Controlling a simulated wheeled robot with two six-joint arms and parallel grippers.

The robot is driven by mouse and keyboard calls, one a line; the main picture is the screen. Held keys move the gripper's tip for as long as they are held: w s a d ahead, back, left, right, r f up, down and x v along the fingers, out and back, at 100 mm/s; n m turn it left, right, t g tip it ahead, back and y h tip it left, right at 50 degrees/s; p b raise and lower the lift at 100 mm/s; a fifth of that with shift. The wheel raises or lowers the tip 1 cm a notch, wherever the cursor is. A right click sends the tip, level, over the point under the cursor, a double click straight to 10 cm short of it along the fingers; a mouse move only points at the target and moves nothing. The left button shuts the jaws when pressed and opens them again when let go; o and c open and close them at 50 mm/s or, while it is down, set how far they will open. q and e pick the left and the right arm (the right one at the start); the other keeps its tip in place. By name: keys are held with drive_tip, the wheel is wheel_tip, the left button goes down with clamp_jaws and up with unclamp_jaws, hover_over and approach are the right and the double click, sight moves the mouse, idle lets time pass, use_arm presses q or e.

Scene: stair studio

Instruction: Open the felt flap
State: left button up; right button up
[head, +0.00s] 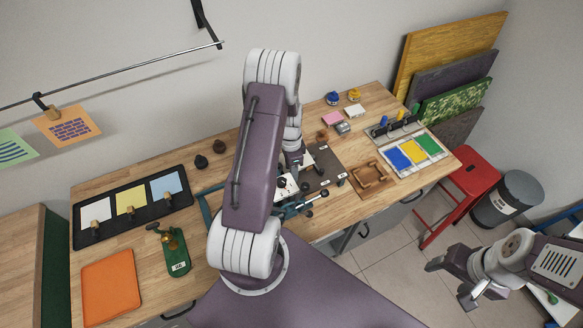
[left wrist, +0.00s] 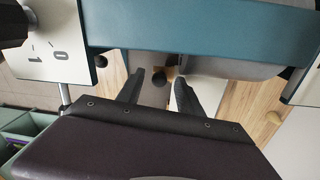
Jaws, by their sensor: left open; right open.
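I cannot pick out a felt flap for certain. A flat orange sheet (head: 110,285) lies at the front left of the bench, and its material is unclear. My left arm crosses the middle of the head view and hides part of the bench and most of its gripper. In the left wrist view my left gripper (left wrist: 158,92) has its fingers apart, with a small dark knob between them. A teal bar (left wrist: 200,30) runs across just beyond the fingers; contact cannot be told. My right gripper (head: 452,281) is open and empty over the floor at the right, away from the bench.
A black tray with coloured cards (head: 131,206) and a green tool (head: 174,250) stand on the left bench. A wooden frame (head: 370,180) and a paint-coloured panel (head: 411,154) lie on the right. A red stool (head: 474,172) and a grey bin (head: 507,198) stand beside the bench.

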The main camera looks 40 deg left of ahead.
use_arm(q)
drive_tip(key=shift+w+f, duration=0.2)
drive_tip(key=shift+f, duration=0.15)
drive_tip(key=shift+s+r, duration=0.1)
drive_tip(key=shift+s, duration=0.05)
drive_tip(key=shift+c, duration=1.2)
clamp_jaws()
